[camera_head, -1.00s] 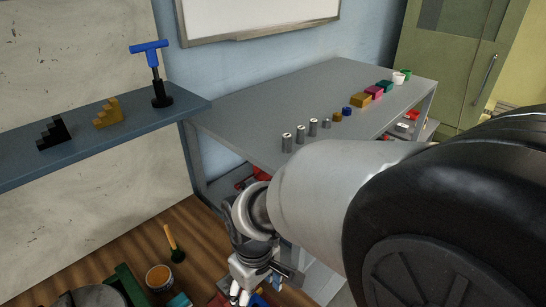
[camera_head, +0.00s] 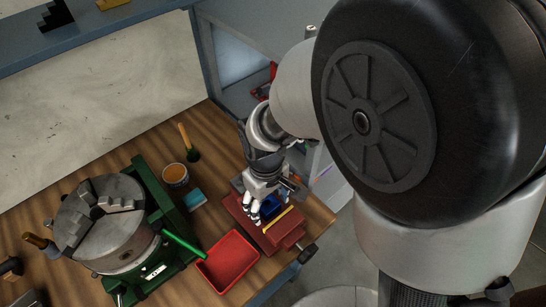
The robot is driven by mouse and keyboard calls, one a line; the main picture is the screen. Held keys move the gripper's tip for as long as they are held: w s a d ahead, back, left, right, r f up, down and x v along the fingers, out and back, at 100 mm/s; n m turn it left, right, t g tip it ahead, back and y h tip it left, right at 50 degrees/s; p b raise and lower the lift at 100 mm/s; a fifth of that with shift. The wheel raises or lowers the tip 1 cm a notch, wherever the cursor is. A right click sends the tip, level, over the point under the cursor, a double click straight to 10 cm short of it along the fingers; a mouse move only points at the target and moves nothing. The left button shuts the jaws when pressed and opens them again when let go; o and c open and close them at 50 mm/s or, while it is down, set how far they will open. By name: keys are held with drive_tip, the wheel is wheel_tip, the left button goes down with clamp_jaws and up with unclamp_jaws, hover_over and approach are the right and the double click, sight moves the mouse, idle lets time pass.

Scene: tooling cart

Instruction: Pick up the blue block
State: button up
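A small blue block (camera_head: 269,208) shows at the fingers of my gripper (camera_head: 262,208), over a red vise (camera_head: 285,232) on the wooden bench. The gripper points down, with its pale fingertips just left of the block. The gripper and arm partly hide the block. I cannot tell whether the fingers grip it or only stand around it, nor whether it touches the vise.
A red tray (camera_head: 228,262), a teal block (camera_head: 194,200), an orange-topped tin (camera_head: 175,174) and a brush (camera_head: 188,143) are left of the vise. A chuck on a green base (camera_head: 147,205) stands further left. A yellow strip (camera_head: 278,217) lies by the vise.

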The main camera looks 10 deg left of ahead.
drive_tip(key=c, duration=1.3)
